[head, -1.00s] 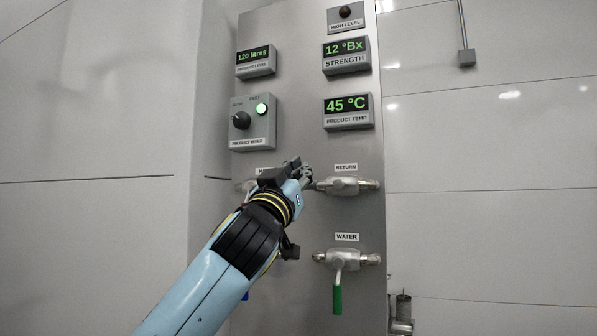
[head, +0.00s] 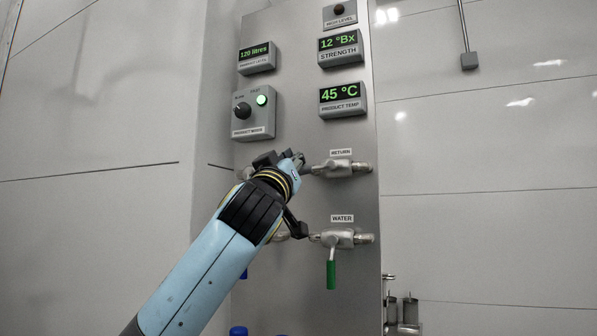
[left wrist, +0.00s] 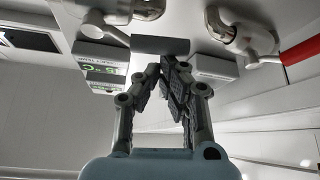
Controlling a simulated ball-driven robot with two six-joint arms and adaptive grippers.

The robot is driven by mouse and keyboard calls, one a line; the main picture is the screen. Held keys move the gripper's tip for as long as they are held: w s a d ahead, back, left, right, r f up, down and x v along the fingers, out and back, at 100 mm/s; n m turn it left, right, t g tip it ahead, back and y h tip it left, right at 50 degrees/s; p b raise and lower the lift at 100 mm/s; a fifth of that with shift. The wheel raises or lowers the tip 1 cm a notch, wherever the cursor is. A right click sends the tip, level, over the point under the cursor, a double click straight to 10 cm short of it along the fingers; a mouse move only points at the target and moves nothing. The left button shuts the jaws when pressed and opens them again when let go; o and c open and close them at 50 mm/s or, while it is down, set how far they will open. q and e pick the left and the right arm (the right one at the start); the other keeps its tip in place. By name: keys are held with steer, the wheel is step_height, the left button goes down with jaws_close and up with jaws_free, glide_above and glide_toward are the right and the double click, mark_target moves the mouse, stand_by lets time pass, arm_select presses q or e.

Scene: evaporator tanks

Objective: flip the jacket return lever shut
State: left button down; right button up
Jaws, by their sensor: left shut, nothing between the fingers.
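The return valve (head: 340,169) is a metal body on a short pipe, under the RETURN label (head: 341,153). My left gripper (head: 298,160) is at its left end in the head view and hides whatever is there, so the return lever does not show clearly. I cannot tell if they touch. In the left wrist view my gripper (left wrist: 168,65) is shut and empty. That view shows a valve with a red handle (left wrist: 300,50) at right and another valve (left wrist: 120,10) at upper left. My right gripper is out of view.
The water valve (head: 338,238) below has a green lever (head: 331,273) hanging down. Above are the product temp display (head: 342,98) and a knob box (head: 254,113). Another valve at left is partly behind my arm.

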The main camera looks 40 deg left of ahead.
arm_select(q)
steer(key=d+f+n+g+y+b, duration=0.2)
steer(key=f+n+g+b, duration=0.1)
steer(key=n, duration=0.6)
steer(key=w+d+f+n+g+y+b, duration=0.1)
steer(key=f+n+g+b, duration=0.3)
steer(key=n, duration=0.5)
steer(key=shift+d+g+y+b, duration=0.4)
steer(key=shift+d+g+b, duration=0.3)
steer(key=shift+g, duration=0.2)
steer(key=shift+w+f, duration=0.1)
steer(key=shift+a, duration=0.1)
